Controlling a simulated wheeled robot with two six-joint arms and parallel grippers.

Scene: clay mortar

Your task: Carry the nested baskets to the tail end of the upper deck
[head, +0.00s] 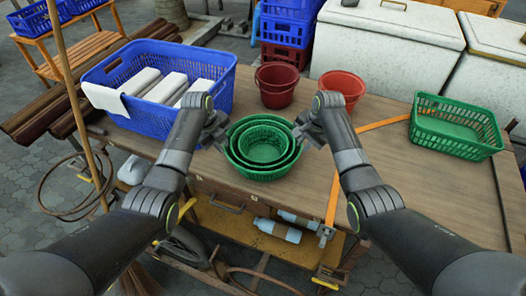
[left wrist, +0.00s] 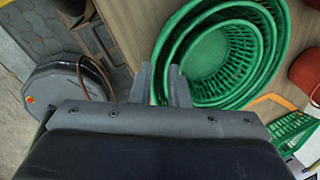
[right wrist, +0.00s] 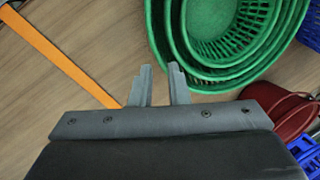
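The nested green baskets (head: 262,172) are several round baskets, one inside another, upright at the near edge of the wooden upper deck (head: 400,180). I cannot tell whether they touch the deck. My left gripper (head: 217,135) is at their left rim; in the left wrist view its fingers (left wrist: 160,85) are close together with the outer rim (left wrist: 205,101) between them. The fingertips' contact is partly hidden.
A blue crate (head: 218,96) with white blocks stands left on the deck. Two red buckets (head: 277,95) (head: 343,84) stand behind the baskets. A green rectangular basket (head: 455,145) is at the right. An orange strap (head: 333,200) crosses the deck. Bare deck lies between strap and rectangular basket.

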